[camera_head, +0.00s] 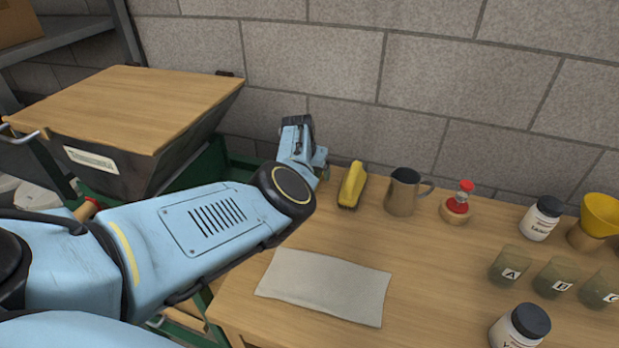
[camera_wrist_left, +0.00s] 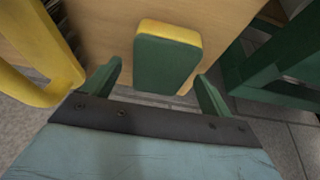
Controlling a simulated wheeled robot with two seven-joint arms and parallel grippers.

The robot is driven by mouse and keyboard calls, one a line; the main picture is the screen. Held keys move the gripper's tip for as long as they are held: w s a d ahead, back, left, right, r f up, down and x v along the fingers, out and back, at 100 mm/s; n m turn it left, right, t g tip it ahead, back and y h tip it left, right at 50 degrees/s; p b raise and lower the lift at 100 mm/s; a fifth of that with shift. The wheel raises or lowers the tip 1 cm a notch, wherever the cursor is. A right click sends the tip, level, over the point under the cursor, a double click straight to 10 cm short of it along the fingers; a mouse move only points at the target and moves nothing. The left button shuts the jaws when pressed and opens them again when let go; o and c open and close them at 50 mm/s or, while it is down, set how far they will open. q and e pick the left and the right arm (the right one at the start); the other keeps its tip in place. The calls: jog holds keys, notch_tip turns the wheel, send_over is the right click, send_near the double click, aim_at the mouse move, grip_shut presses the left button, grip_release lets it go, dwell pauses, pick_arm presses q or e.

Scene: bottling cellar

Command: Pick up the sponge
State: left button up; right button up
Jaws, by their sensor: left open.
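In the wrist view my left gripper (camera_wrist_left: 160,72) is open, with one green finger to each side of the sponge. I cannot tell if they touch it. My right gripper is not in view.
Right of the sponge stand a metal jug (camera_head: 403,192) and a red-topped object (camera_head: 458,203). A grey cloth (camera_head: 325,287) lies in front. Lettered jars (camera_head: 509,267), white bottles (camera_head: 541,218) and a yellow funnel (camera_head: 601,214) are farther right. A wood-topped bin (camera_head: 130,105) stands left.

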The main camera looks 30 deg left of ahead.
pick_arm(q)
jog(key=shift+f, duration=0.25)
jog(key=shift+c, duration=0.5)
jog(key=c, duration=1.1)
jog(key=shift+o, duration=0.2)
jog(key=shift+r, duration=0.1)
notch_tip(320, 180, up, 10)
jog(key=p, duration=0.2)
jog(key=shift+r, duration=0.15)
jog(key=o, duration=0.4)
jog(key=shift+c, duration=1.2)
